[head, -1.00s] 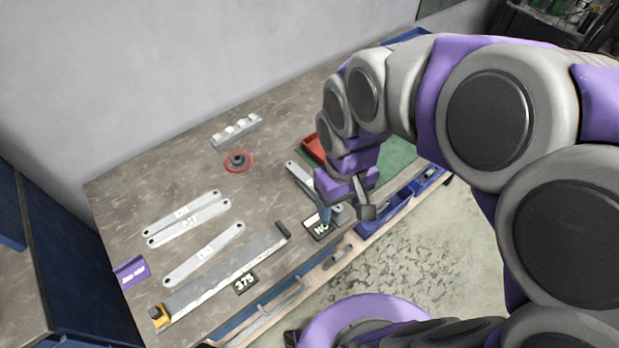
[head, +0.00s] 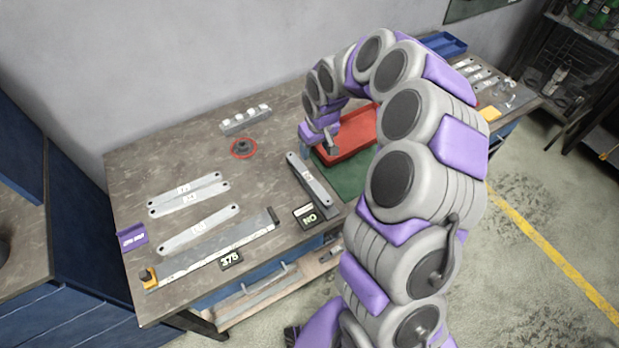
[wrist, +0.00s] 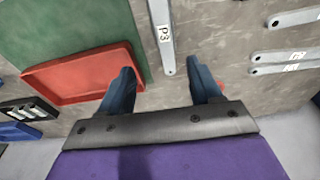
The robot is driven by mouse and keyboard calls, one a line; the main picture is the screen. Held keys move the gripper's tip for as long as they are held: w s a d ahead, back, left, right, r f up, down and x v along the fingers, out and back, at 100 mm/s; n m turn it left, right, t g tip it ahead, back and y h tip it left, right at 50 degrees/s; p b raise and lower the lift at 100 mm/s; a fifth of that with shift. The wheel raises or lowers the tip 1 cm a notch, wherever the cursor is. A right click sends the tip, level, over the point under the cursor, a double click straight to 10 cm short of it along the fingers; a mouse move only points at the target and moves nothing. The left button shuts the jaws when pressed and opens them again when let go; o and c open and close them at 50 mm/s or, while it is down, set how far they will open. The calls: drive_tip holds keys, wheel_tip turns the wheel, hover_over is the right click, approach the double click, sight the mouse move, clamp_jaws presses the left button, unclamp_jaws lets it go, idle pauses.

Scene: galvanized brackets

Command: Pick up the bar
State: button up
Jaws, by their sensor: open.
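Several flat grey galvanized bars lie on the bench. One bar (head: 308,178) lies alone near the middle; the wrist view shows a bar marked P3 (wrist: 162,35) with its end between my fingertips in the picture. Three more bars (head: 185,189) (head: 190,201) (head: 200,230) lie to the left, and some show at the right of the wrist view (wrist: 292,20). My gripper (head: 318,145) is open, with two blue fingers (wrist: 162,68), and holds nothing. It is over the bench beside the red tray; its height above the bar is hard to tell.
A long ruler-like stop (head: 215,250), a "375" card (head: 231,260) and a "NO" card (head: 306,217) are near the front edge. A red-ringed part (head: 243,148) lies behind.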

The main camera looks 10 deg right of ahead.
drive_tip(key=b, duration=0.1)
hover_over(308, 176)
drive_tip(key=s, duration=0.2)
drive_tip(key=f, duration=1)
drive_tip(key=shift+w+d+f, duration=0.2)
drive_tip(key=shift+d+f, duration=0.1)
drive_tip(key=shift+f, duration=0.05)
drive_tip(key=shift+w+d+f, duration=0.1)
drive_tip(key=shift+d+f, duration=0.05)
drive_tip(key=shift+f, duration=0.35)
drive_tip(key=f, duration=0.3)
drive_tip(key=w+a+f+b, duration=0.1)
drive_tip(key=f, duration=0.1)
drive_tip(key=shift+d, duration=0.1)
drive_tip(key=shift+c, duration=0.4)
drive_tip(key=shift+c, duration=0.7)
clamp_jaws()
